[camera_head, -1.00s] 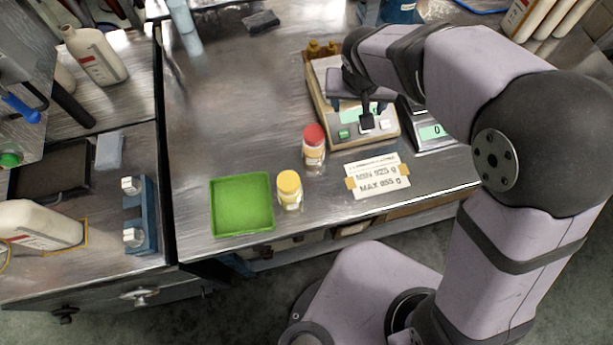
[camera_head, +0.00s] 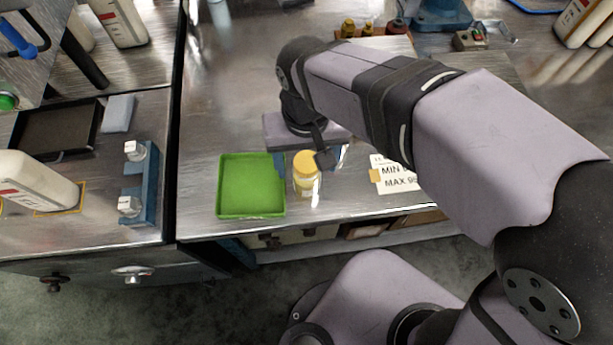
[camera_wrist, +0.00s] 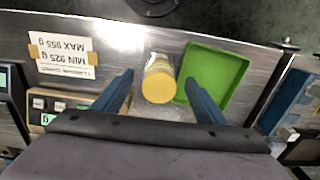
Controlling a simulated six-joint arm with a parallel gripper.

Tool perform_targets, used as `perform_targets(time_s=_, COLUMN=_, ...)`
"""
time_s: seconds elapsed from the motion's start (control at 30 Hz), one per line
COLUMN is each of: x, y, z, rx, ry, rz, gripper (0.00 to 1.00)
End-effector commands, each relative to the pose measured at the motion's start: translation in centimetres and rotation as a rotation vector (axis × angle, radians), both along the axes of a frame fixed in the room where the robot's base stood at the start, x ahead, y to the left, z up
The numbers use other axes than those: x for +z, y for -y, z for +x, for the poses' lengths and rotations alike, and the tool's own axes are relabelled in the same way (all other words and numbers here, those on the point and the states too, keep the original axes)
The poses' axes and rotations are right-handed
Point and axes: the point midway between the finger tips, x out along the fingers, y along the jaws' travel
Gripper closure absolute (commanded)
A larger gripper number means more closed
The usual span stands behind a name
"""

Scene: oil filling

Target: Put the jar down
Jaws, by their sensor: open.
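A small jar with a yellow lid (camera_head: 307,168) stands upright on the metal bench, just right of the green tray (camera_head: 228,213). In the wrist view the yellow-lidded jar (camera_wrist: 158,88) shows between my two blue fingers, with the green tray (camera_wrist: 222,68) close beside it. My gripper (camera_head: 310,156) is open over the bench, with gaps visible between the jar and both fingers. The gripper also shows open in the wrist view (camera_wrist: 158,78). I cannot see a red-lidded jar in either current view.
A label card (camera_head: 398,178) with MIN and MAX weights lies right of the jar. Scale displays and buttons (camera_wrist: 52,110) show at the wrist view's left. The bench's front edge is close to the tray and jar. The green tray is empty.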

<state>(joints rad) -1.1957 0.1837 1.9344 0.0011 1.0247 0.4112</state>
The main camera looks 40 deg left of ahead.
Motion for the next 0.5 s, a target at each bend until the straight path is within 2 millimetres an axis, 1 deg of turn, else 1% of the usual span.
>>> perform_targets(time_s=0.17, x=-0.4, y=0.0, z=0.0, rx=-0.001, ry=0.001, rz=-0.001, gripper=0.34)
perform_targets(time_s=0.27, x=-1.0, y=0.0, z=0.1, rx=-0.001, ry=0.000, rz=-0.001, gripper=0.34)
perform_targets(time_s=0.5, x=-4.0, y=-0.2, z=0.3, rx=-0.001, ry=-0.001, rz=-0.004, gripper=0.34)
